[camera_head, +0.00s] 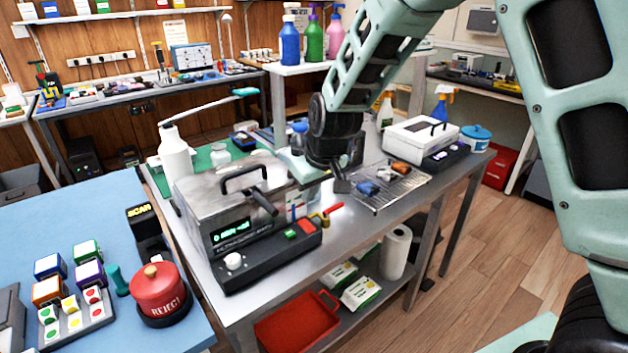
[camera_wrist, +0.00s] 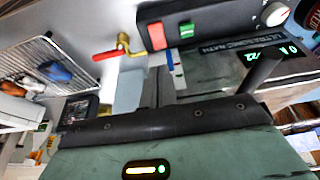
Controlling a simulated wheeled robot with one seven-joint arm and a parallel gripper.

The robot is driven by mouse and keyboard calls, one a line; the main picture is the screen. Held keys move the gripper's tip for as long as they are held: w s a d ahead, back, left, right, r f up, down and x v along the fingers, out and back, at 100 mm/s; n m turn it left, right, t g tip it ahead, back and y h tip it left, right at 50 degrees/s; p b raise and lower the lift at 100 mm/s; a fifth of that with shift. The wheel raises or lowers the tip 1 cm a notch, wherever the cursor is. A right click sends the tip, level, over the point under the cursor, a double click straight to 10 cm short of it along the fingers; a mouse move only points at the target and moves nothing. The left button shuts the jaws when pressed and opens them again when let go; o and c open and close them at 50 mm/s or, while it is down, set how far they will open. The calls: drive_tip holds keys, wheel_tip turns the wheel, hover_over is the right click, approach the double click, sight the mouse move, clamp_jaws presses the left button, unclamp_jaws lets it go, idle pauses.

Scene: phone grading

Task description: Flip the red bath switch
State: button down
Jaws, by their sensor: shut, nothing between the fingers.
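The red bath switch (camera_head: 306,225) sits on the sloping black front panel of the grey ultrasonic bath (camera_head: 205,195), beside a green switch (camera_head: 291,234). In the wrist view the red switch (camera_wrist: 155,36) is near the top, left of the green switch (camera_wrist: 187,30). I cannot tell its on or off position. My gripper (camera_head: 341,185) is shut and empty, behind and to the right of the switch, apart from it. Its fingertips are small and dark in the head view.
A tap with a red handle (camera_head: 333,208) sticks out close to the switch's right. A black handle (camera_head: 262,203) juts from the bath. A wire rack (camera_head: 405,190) with small items lies right of my gripper.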

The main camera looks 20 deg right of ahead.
sight(307, 225)
drive_tip(key=x, duration=0.7)
drive_tip(key=shift+s+d+f, duration=0.1)
drive_tip(key=shift+s+f, duration=0.1)
drive_tip(key=shift+s, duration=0.15)
drive_tip(key=shift+r+p, duration=0.15)
drive_tip(key=shift+p, duration=0.55)
drive_tip(key=shift+w+f+g, duration=0.1)
drive_tip(key=shift+f+g, duration=0.15)
drive_tip(key=shift+g, duration=0.05)
drive_tip(key=shift+s+d, duration=0.2)
drive_tip(key=shift+s, duration=0.6)
drive_tip(key=shift+r, duration=0.1)
